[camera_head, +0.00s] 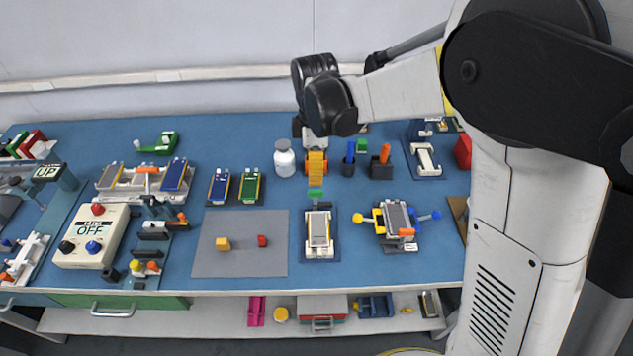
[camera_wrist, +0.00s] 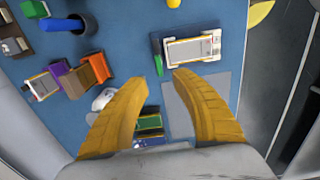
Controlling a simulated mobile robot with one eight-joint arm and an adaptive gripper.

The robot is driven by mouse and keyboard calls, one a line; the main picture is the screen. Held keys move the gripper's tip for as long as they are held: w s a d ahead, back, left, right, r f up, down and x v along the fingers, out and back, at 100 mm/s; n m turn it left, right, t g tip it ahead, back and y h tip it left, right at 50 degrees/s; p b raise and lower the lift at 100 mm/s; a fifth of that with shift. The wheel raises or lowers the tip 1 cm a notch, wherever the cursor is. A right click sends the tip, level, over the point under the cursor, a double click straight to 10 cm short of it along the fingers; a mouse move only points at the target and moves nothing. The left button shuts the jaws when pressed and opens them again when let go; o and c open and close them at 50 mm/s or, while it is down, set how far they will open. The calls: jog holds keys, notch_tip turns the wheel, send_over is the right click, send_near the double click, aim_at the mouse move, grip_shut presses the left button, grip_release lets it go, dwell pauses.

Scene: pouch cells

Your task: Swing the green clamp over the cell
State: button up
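The grey-faced pouch cell (camera_head: 319,229) lies in a pale fixture on a dark base near the table's front middle. It also shows in the wrist view (camera_wrist: 190,49). The green clamp (camera_head: 316,195) is at the fixture's far end, beside the cell and not across it. In the wrist view the green clamp (camera_wrist: 158,64) stands at the cell's left end. My gripper (camera_head: 316,183) is above and behind the clamp. In the wrist view my gripper's yellow fingers (camera_wrist: 162,77) are apart with nothing between them, and the clamp lies just beyond the fingertips.
A second fixture with a cell and blue and yellow knobs (camera_head: 397,218) stands to the right. A grey mat (camera_head: 240,262) with two small blocks lies to the left. A white bottle (camera_head: 284,160) and several holders stand behind. The table front before the fixture is clear.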

aim_at(315, 191)
notch_tip(315, 191, down, 8)
jog(key=b, duration=0.2)
jog(key=shift+w+f+b, duration=0.1)
jog(key=shift+b, duration=0.25)
grip_shut()
